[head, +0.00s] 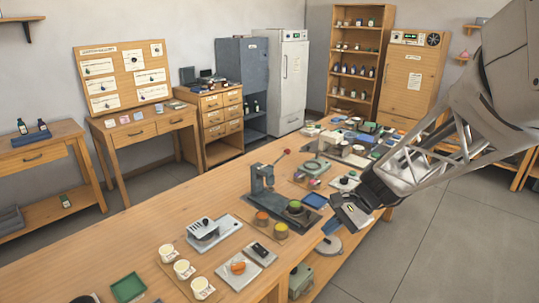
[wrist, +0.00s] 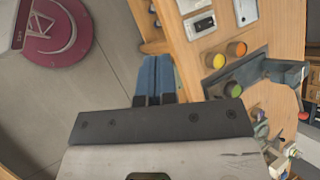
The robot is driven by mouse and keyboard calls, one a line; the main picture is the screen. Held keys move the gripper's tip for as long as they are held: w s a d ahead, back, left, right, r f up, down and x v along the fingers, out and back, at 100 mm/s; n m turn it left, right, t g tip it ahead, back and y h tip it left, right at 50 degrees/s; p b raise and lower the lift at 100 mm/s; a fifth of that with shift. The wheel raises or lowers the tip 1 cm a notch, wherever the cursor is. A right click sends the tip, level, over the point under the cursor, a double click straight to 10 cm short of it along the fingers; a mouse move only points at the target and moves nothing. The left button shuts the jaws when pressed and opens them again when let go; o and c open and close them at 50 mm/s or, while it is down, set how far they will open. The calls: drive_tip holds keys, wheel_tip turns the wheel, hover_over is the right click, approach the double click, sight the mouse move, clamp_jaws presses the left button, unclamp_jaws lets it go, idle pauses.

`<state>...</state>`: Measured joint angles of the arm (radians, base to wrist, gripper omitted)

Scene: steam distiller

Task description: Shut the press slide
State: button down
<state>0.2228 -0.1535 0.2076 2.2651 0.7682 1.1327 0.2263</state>
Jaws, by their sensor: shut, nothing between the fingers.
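A blue-grey press (head: 259,180) with a red-knobbed lever stands on the wooden table, near the middle of the head view. In the wrist view the press (wrist: 286,74) is at the right.
An orange-topped pot (head: 262,218) and a yellow-topped pot (wrist: 215,60) stand near the press. A scale-like device (head: 204,229), white cups (head: 183,268) and a green tray (head: 128,287) lie left of it. Many small items crowd the table's far end. Open floor lies in front.

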drive_tip(key=w+d+f+m+t+y, duration=0.2)
drive_tip(key=w+d+f+m+t, duration=0.2)
drive_tip(key=w+d+f+m, duration=0.3)
drive_tip(key=w+d+f+m+t+y, duration=0.3)
drive_tip(key=w+d+f+m, duration=0.4)
drive_tip(key=w, duration=0.8)
wheel_tip(320, 180, down, 4)
drive_tip(key=shift+w+d+f+m+t, duration=0.2)
drive_tip(key=shift+d+m+t, duration=0.1)
drive_tip(key=shift+d+t, duration=0.65)
approach(293, 201)
drive_tip(key=s+f, duration=0.2)
drive_tip(key=s, duration=0.1)
drive_tip(key=shift+s+d, duration=0.15)
drive_tip(key=w+a, duration=1)
drive_tip(key=shift+w+a, duration=0.2)
